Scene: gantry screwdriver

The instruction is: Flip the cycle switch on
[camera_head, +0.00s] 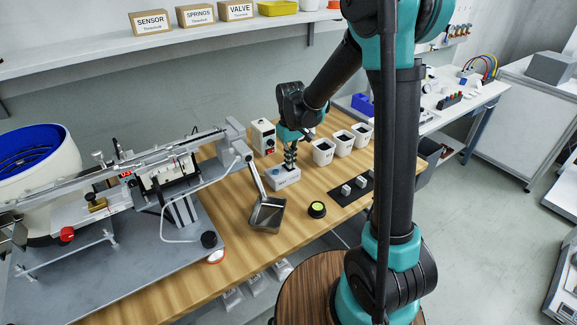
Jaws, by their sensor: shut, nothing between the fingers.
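My gripper (290,163) points straight down, its dark fingers shut and empty. Its tips are over or at the top of a small white box (284,180) on the wooden workbench. I cannot tell whether they touch it. The box has a small label on its front; any switch on its top is hidden by the fingers. A taller white control box (263,137) with a red spot and dark markings stands just behind it. No label reads clearly enough to tell which box carries the cycle switch, nor the switch's position.
A metal chute (267,214) and a round yellow-green button (317,209) are in front of the white box. White bins (323,152) and a black mat (350,190) are to the right. The gantry machine (150,180) fills the bench's left side. Some bare wood (240,265) lies in front.

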